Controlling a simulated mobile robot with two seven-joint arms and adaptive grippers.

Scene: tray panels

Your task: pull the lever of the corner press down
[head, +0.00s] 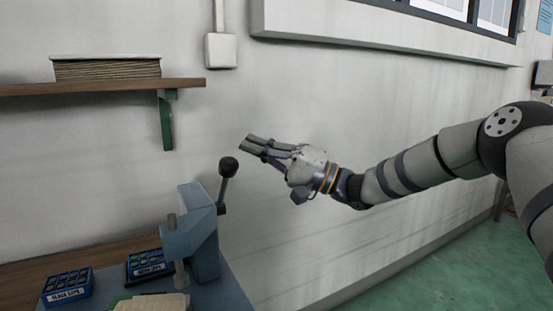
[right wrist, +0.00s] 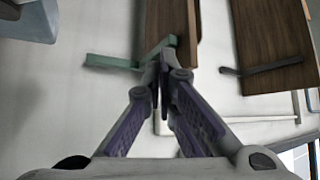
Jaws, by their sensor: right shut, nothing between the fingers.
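The corner press (head: 203,238) is a blue-grey machine at the lower left of the head view, on the bench. Its lever (head: 224,190) stands up from the press's right side, leaning slightly right, with a black ball knob (head: 228,167) on top. My right gripper (head: 250,142) is shut and empty. In the picture its fingertips are just above and to the right of the knob, apart from it; the depth between them is hard to judge. The shut fingers also show in the right wrist view (right wrist: 164,72), where I cannot make out the lever. My left gripper is not in view.
A wooden shelf (head: 190,86) with a green bracket (head: 165,120) and a stack of sheets (head: 107,69) is on the wall at upper left. Two labelled blue boxes, one left (head: 67,287) and one nearer the press (head: 150,265), sit on the bench. The wall right of the press is clear.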

